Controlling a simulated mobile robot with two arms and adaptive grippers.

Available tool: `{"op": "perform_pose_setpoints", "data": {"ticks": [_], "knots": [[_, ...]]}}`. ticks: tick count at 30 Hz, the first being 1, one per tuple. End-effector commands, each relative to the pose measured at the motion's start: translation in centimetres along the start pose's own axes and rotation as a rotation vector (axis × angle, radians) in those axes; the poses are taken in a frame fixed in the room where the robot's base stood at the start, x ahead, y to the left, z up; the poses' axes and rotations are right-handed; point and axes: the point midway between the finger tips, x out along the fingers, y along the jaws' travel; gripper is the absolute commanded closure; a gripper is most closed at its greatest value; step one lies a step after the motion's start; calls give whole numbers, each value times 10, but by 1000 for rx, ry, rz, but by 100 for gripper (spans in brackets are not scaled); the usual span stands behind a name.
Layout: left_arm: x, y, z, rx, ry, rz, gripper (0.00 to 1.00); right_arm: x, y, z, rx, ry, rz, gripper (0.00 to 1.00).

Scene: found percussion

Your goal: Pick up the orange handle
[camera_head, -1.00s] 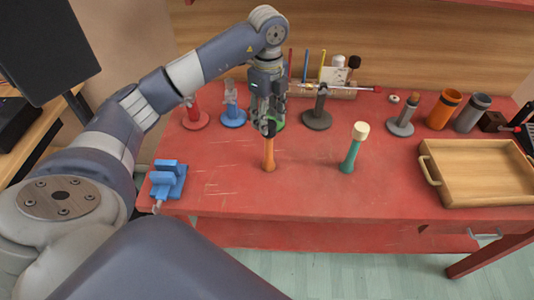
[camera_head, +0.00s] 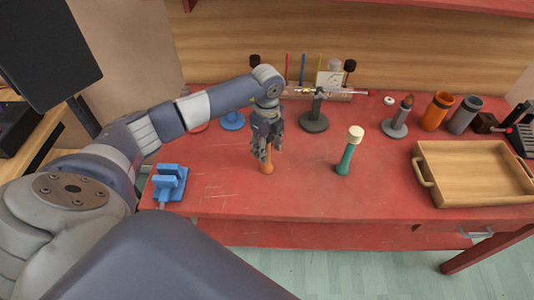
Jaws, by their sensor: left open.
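The orange handle (camera_head: 268,167) stands upright on the red table, left of the middle. Its lower part shows; its upper part is hidden behind my gripper. My left gripper (camera_head: 265,155) points down over it, open, with its fingers around or just in front of the handle's upper part. I cannot tell whether the fingers touch it. My right gripper is not in view.
A green handle with a cream head (camera_head: 347,150) stands to the right. A wooden tray (camera_head: 424,170) lies at the right, a blue vise-like block (camera_head: 169,184) at the left front. Stands and cups (camera_head: 437,111) line the back. The table between the handles is clear.

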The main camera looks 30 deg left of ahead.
Motion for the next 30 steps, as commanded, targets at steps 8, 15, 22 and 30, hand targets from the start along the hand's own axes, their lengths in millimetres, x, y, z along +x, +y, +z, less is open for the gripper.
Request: {"op": "perform_pose_setpoints", "data": {"ticks": [8, 15, 22, 30], "knots": [[0, 0, 0, 0, 0, 0, 90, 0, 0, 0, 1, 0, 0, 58], [-1, 0, 0, 0, 1, -1, 100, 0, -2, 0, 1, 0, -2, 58], [-3, -1, 0, 0, 1, -2, 100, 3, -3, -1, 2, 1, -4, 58], [-33, -2, 1, 1, -1, -9, 100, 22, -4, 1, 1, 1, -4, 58]]}}
